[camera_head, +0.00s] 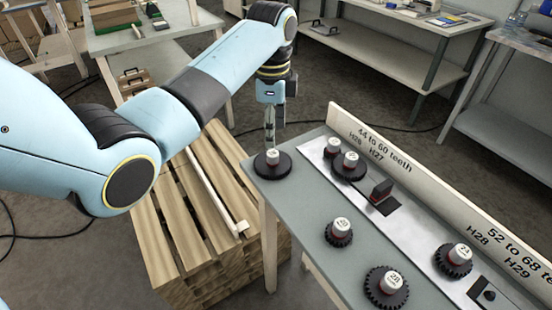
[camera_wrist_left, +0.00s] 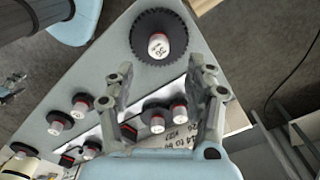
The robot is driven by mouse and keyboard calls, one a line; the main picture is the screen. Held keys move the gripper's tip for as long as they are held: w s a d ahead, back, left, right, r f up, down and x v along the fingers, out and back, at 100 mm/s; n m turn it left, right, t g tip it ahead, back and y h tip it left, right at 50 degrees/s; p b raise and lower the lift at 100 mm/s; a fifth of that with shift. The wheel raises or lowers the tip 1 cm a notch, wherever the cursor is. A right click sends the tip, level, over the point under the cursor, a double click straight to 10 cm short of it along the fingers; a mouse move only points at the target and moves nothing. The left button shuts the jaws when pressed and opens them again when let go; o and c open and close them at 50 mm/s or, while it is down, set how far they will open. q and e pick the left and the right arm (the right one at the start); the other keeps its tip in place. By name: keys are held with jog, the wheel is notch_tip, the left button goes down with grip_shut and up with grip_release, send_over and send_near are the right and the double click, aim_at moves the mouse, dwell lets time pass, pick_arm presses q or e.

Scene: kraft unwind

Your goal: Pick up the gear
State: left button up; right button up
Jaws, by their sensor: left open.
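My left gripper (camera_head: 270,138) points down just above and behind this gear in the head view. In the left wrist view my left gripper (camera_wrist_left: 160,75) has its two fingers spread wide, with nothing between them. The gear lies beyond the fingertips, apart from them as far as I can tell. My right gripper is in neither view.
Several other gears stand on the grey table (camera_head: 305,205), including a gear (camera_head: 386,287) at the front and a gear (camera_head: 453,260) at right. A labelled upright board (camera_head: 400,160) runs along the back edge. A wooden pallet stack (camera_head: 180,225) stands left of the table.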

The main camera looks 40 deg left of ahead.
aim_at(273, 153)
pick_arm(q)
jog(key=shift+w+f, duration=0.1)
jog(key=shift+f, duration=0.8)
notch_tip(273, 153, down, 5)
jog(key=shift+f+p, duration=0.1)
jog(key=shift+p, duration=0.35)
grip_shut()
